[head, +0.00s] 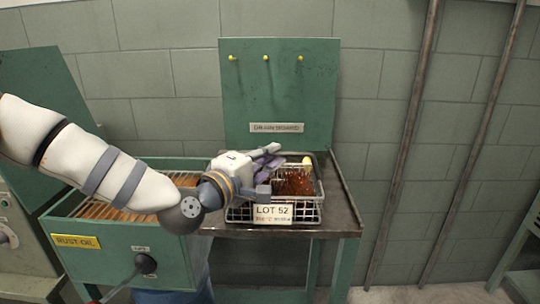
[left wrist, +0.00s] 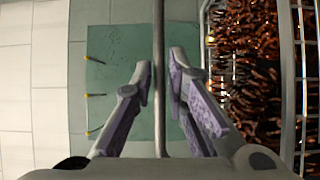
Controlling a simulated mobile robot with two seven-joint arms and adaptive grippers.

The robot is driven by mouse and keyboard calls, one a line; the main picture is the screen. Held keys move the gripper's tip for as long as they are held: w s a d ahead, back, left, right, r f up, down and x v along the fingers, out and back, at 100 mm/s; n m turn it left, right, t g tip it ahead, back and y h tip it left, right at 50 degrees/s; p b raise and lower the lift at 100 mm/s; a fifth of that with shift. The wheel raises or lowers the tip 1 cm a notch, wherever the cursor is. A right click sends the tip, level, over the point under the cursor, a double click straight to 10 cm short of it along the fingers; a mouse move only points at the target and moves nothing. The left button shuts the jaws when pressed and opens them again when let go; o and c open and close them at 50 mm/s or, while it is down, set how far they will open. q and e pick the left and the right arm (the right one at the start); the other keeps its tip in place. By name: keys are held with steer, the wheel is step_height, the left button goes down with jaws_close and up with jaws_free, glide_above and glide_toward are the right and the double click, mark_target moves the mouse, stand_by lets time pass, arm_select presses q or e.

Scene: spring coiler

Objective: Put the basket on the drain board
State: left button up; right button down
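The wire basket (head: 304,211) holds reddish-brown coiled parts and carries a "LOT 52" tag. In the head view it appears to rest upright on the dark metal drain board (head: 343,211), below a sign reading "DRAIN BOARD". My left gripper (head: 272,156) is over the basket's left side and hides part of it. In the left wrist view, a thin metal bar (left wrist: 159,40), seemingly the basket's handle, runs between the purple-padded fingers of my left gripper (left wrist: 163,62). The fingers are apart, with gaps beside the bar. The basket's mesh and parts (left wrist: 255,75) show at right. My right gripper is not in view.
A green back panel (head: 278,95) with yellow-tipped pegs rises behind the board. Pipes (head: 405,150) run up the wall at right.

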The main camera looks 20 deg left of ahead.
arm_select(q)
steer(key=shift+o, duration=0.5)
steer(key=shift+r, duration=0.1)
